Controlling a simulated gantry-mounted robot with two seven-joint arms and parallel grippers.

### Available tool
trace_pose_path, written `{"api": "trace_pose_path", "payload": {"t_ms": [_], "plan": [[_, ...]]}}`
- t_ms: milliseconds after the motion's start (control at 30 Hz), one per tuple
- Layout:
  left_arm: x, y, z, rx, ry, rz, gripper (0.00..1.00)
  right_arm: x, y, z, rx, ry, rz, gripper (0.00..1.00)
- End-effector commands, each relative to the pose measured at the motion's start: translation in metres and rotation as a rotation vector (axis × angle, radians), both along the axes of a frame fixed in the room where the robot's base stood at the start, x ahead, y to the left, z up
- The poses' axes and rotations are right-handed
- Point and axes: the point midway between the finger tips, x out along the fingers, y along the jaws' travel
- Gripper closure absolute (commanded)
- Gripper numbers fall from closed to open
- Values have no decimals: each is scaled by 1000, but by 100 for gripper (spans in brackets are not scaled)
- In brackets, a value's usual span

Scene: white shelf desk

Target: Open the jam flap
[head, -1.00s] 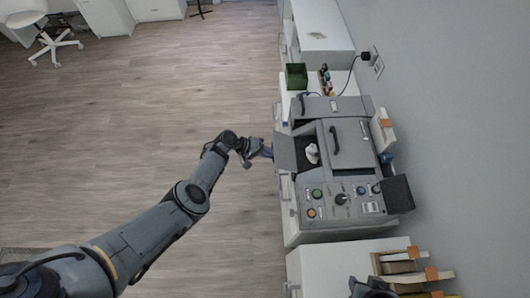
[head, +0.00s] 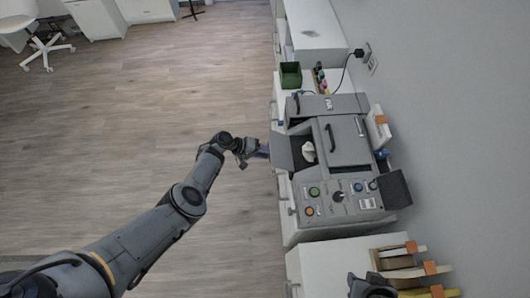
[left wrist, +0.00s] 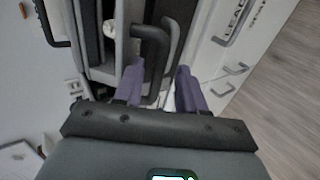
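The grey machine (head: 346,190) stands on the white desk. Its flap (head: 281,151) on the left side stands swung outward, and a white crumpled thing (head: 308,151) shows in the dark opening behind it. My left gripper (head: 259,151) is at the outer side of the flap. In the left wrist view, its two purple fingers (left wrist: 160,88) are apart, with a black handle (left wrist: 153,48) between them. I cannot tell whether they touch the handle. My right gripper (head: 372,287) shows only partly at the bottom edge; its fingers are unclear.
A green bin (head: 290,75) and small coloured bottles (head: 320,77) stand beyond the machine. A black cable runs to the wall socket (head: 370,58). Wooden-handled items (head: 410,264) lie on the near cabinet. Open floor lies to the left.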

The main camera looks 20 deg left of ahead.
Motion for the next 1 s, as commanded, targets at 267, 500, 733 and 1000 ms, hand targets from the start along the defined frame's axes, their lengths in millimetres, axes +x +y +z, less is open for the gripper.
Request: {"api": "trace_pose_path", "payload": {"t_ms": [267, 500, 733, 1000], "plan": [[-12, 24, 22, 2, 1, 2, 60, 0, 0, 21, 0, 0, 0, 57], [-28, 54, 45, 2, 1, 2, 60, 0, -1, 40, -5, 0, 4, 57], [-38, 73, 58, 1, 0, 1, 60, 0, -2, 49, -10, 1, 6, 57], [-42, 78, 61, 0, 1, 1, 60, 0, -2, 51, -9, 0, 5, 57]]}}
